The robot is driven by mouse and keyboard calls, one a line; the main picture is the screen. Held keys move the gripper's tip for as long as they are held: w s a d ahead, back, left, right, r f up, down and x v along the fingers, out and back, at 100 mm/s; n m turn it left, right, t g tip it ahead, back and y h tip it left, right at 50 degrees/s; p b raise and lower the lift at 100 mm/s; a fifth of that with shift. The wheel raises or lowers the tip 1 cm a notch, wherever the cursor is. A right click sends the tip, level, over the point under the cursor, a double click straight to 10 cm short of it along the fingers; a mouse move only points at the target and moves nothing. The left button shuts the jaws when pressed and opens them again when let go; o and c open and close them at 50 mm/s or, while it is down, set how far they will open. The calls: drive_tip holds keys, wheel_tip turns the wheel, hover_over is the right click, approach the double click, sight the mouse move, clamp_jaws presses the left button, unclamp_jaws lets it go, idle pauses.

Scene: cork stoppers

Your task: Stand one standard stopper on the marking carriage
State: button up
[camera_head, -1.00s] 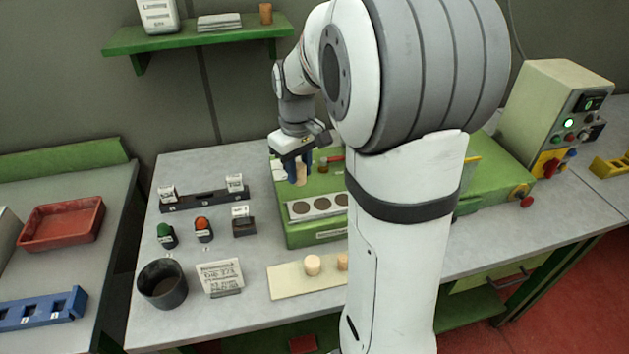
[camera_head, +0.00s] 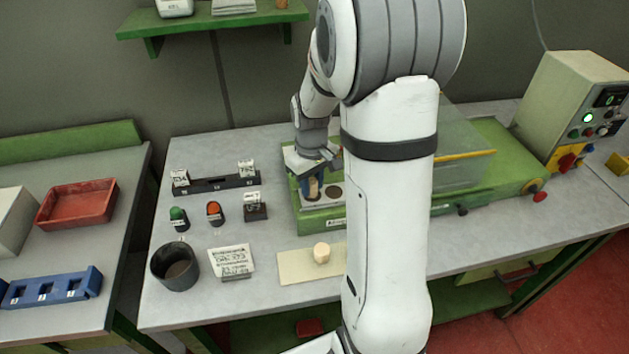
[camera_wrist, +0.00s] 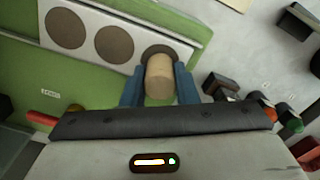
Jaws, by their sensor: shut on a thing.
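My gripper (camera_head: 312,186) is shut on a pale cork stopper (camera_head: 314,188), between its blue fingers. In the wrist view the stopper (camera_wrist: 159,82) is upright between the fingers of my gripper (camera_wrist: 160,88). The marking carriage (camera_head: 333,206) is a pale plate with dark round seats on the green machine. In the wrist view the carriage (camera_wrist: 88,30) shows three seats in a row. The stopper overlaps the end seat (camera_wrist: 158,50); I cannot tell whether it touches it. Another stopper (camera_head: 321,253) stands on a tan board (camera_head: 298,268). My arm hides the carriage's right part.
A clear cover (camera_head: 462,140) and control box (camera_head: 575,105) lie right.

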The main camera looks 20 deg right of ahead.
sight(312, 181)
drive_tip(key=shift+f, duration=0.2)
drive_tip(key=o, duration=0.9)
drive_tip(key=shift+r, duration=0.1)
wheel_tip(312, 181, up, 12)
drive_tip(key=shift+s+a+r+m+t+b, duration=0.15)
drive_tip(key=shift+s+a+m+t, duration=0.75)
drive_tip(key=shift+s, duration=2.05)
drive_tip(key=shift+s+a+r+m+t+b, duration=0.1)
drive_tip(key=shift+s+a+r+m+t, duration=0.1)
drive_tip(key=shift+s+a, duration=2.05)
drive_tip(key=shift+s+a+r+m+t+b, duration=0.15)
drive_tip(key=shift+s+a+m+t, duration=0.35)
drive_tip(key=shift+s, duration=3.15)
